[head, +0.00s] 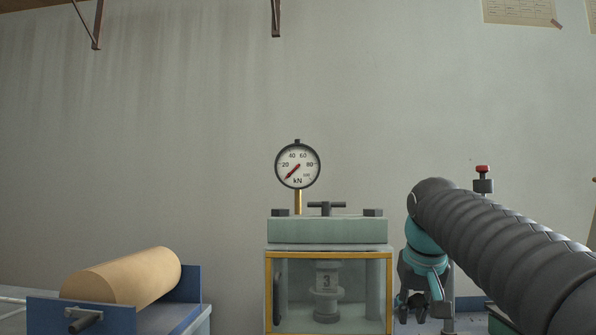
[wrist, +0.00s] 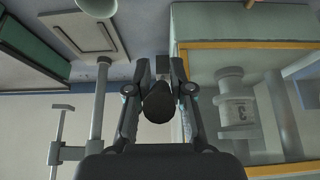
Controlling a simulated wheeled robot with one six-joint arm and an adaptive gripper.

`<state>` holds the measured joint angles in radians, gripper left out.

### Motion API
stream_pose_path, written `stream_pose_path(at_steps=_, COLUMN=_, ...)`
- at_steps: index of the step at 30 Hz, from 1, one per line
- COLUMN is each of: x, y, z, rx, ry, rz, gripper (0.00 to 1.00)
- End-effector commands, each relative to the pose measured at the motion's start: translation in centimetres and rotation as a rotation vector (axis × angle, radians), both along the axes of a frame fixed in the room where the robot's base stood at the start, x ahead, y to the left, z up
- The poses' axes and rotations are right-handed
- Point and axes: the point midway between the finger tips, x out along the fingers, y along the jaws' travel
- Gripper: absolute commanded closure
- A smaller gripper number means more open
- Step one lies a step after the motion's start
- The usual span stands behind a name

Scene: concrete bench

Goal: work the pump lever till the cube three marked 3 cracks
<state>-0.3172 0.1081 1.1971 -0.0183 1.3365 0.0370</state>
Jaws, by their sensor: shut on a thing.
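The press (head: 327,230) stands in the middle of the head view, with a yellow-framed clear guard in front. Behind the guard the grey cube three (head: 327,279), marked 3, sits between round platens; no crack shows on it. It also shows turned in the wrist view (wrist: 237,112). The gauge (head: 297,165) on top has its red needle at the low end, near zero. My gripper (head: 411,304) is just right of the press. In the wrist view its fingers (wrist: 159,92) are shut on the dark round end of the pump lever (wrist: 157,106). The rest of the lever is mostly hidden.
A tan cylinder (head: 128,276) lies in a blue cradle (head: 82,314) at the left. A post with a red knob (head: 482,169) stands behind my arm at the right. A T-handle (head: 326,207) tops the press. The wall behind is bare at gauge height.

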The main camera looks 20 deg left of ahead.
Motion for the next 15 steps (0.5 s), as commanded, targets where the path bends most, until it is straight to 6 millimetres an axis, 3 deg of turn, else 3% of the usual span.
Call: stream_pose_path(at_steps=15, x=-1.3, y=-0.4, z=-3.2, rx=0.0, ry=0.001, rz=0.0, gripper=1.0)
